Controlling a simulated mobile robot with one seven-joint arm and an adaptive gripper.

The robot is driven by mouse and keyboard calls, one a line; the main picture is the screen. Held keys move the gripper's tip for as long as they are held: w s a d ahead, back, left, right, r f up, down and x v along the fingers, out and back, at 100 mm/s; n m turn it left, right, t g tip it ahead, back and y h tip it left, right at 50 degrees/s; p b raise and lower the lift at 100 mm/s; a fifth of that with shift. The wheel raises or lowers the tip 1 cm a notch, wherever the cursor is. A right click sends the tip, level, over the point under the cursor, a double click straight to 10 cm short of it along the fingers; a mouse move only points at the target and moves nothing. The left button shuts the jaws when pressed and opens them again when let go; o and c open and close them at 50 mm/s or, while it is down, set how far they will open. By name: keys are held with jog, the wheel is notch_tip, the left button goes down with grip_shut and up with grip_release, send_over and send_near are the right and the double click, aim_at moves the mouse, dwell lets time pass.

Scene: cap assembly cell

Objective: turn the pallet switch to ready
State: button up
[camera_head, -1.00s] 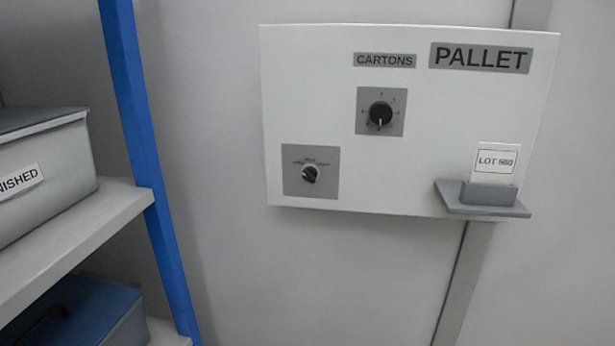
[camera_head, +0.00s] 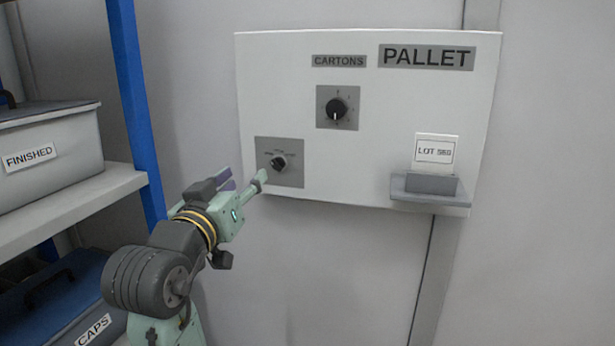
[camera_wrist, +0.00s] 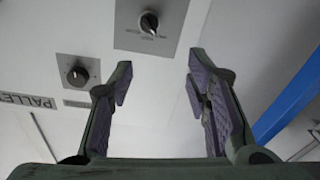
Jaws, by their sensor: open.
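The pallet panel (camera_head: 380,150) is a white board on the wall with a PALLET label (camera_head: 427,57). Its small black selector switch (camera_head: 278,163) sits on a grey plate at the lower left; the lettering around it is too small to read. In the wrist view the switch (camera_wrist: 149,23) shows at the top, beyond and between my fingertips. My gripper (camera_head: 243,180) is open and empty, just left of and below the switch, apart from it. In the wrist view my gripper (camera_wrist: 158,75) shows both purple-padded fingers spread wide.
A larger CARTONS dial (camera_head: 337,108) is above and right of the switch. A small ledge (camera_head: 430,198) holding a LOT 560 card (camera_head: 434,151) juts out at the lower right. A blue shelf post (camera_head: 137,110) and a FINISHED box (camera_head: 50,150) stand at the left.

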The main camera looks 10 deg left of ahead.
aim_at(275, 167)
jog(key=shift+m+g+h, duration=0.3)
jog(key=shift+h, duration=0.2)
jog(key=w, duration=0.3)
jog(key=w+d+f+p, duration=0.1)
jog(key=w, duration=0.3)
jog(key=w+d+p, duration=0.1)
jog(key=w, duration=0.3)
jog(key=shift+w+f, duration=0.1)
jog(key=shift+f, duration=0.05)
grip_shut()
